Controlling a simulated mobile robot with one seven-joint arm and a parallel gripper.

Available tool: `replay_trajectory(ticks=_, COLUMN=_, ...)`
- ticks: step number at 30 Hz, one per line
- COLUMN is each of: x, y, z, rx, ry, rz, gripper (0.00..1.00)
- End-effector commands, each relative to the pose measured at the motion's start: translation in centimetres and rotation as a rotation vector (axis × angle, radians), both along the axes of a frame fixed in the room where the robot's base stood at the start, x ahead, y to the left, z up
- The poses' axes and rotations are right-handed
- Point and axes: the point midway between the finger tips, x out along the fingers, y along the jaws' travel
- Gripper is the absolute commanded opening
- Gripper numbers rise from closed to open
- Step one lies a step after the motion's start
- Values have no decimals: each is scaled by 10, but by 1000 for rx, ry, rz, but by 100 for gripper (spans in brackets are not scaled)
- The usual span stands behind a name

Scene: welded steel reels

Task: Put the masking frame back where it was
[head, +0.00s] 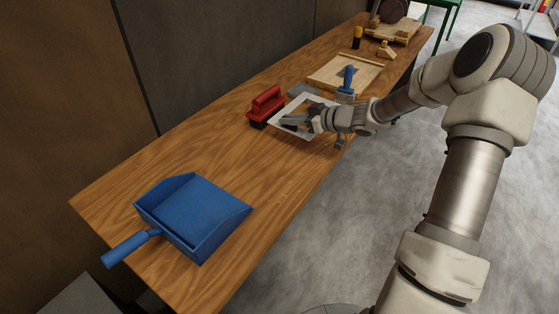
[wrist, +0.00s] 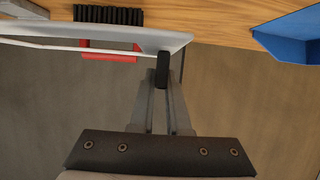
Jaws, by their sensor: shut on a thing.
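The masking frame (head: 278,123) is a thin, whitish flat frame in the head view. It is over the middle of the wooden table, right beside the red brush. My gripper (head: 299,120) is shut on it. In the wrist view, the frame (wrist: 60,34) spans the upper left, seen nearly edge-on, with its right end between my fingertips (wrist: 162,70). My gripper hides part of the frame in the head view. I cannot tell whether the frame touches the table.
A red brush (head: 266,101) with dark bristles stands close to the frame. A grey block (head: 301,89) and a blue-handled tool (head: 347,78) are behind it. A wooden board (head: 328,77) lies farther back. A blue dustpan (head: 195,214) lies at the near end. Table between dustpan and brush is clear.

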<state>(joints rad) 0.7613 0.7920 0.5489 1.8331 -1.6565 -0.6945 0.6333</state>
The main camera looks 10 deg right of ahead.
Motion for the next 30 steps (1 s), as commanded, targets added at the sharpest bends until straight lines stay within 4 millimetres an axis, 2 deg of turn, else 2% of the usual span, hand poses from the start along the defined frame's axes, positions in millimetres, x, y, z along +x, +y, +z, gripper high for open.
replay_trajectory(ticks=1, x=-10, y=7, z=-11, rx=4, ry=4, rz=0, gripper=0)
replay_trajectory(ticks=6, x=-40, y=31, z=-35, rx=2, ry=5, rz=1, gripper=0)
replay_trajectory(ticks=13, x=-70, y=55, z=-56, rx=0, ry=2, rz=1, gripper=0)
replay_trajectory(ticks=19, x=-75, y=60, z=-64, rx=1, ry=1, rz=0, gripper=0)
replay_trajectory(ticks=26, x=-75, y=59, z=-96, rx=2, ry=1, rz=-1, gripper=0)
replay_trajectory(ticks=30, x=-75, y=59, z=-97, rx=0, ry=-2, rz=-1, gripper=0)
